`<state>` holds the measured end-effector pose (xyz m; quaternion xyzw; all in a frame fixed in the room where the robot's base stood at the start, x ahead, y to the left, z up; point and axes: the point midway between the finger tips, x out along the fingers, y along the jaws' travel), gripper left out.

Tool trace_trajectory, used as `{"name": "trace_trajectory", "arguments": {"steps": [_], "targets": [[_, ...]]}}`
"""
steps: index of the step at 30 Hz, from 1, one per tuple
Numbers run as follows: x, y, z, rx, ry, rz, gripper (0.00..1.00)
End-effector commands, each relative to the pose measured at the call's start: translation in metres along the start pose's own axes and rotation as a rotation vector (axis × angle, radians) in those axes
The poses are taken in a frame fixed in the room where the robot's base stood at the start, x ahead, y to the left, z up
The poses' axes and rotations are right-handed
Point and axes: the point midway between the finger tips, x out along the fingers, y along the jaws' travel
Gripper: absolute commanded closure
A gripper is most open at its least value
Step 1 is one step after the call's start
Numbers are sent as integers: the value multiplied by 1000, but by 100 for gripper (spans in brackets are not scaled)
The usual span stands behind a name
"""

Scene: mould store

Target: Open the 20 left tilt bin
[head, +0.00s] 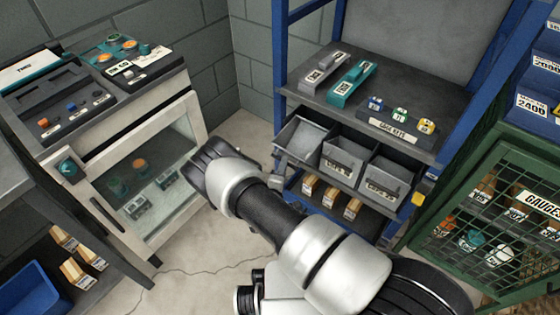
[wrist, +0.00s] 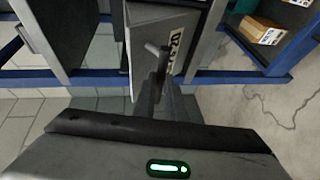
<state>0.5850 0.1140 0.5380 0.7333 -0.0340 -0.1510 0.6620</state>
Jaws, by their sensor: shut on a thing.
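Three grey tilt bins sit in a row under the shelf top in the head view. The left bin (head: 303,138) is tipped outward, and its pale interior shows from above. In the wrist view its front panel (wrist: 139,40) is seen nearly edge-on, with a partly hidden label starting with 20 (wrist: 176,38). My gripper (wrist: 158,82) is shut on the small handle (wrist: 156,48) of that bin; the fingers partly cover it. In the head view my arm covers part of the area in front of the bin, and the grip itself is hard to see.
The middle bin (head: 343,158) and right bin (head: 386,180) stand beside it. Wooden blocks (head: 330,196) lie on the shelf below. A glass-fronted cabinet (head: 150,180) stands left, and a green mesh cabinet (head: 490,215) right. Clear floor (head: 195,262) lies between.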

Motion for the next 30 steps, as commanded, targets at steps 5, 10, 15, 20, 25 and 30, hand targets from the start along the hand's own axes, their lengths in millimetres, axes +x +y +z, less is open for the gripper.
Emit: {"name": "trace_trajectory", "arguments": {"steps": [5, 10, 15, 20, 25, 30], "targets": [[1, -12, 7, -2, -13, -7, 100], [0, -16, 7, -2, -15, -4, 100], [-1, -18, 8, -3, -17, -2, 100], [-1, -18, 8, -4, -18, -1, 100], [-1, -18, 8, -4, -19, 0, 100], [-1, -18, 9, -5, -20, 0, 100]]}}
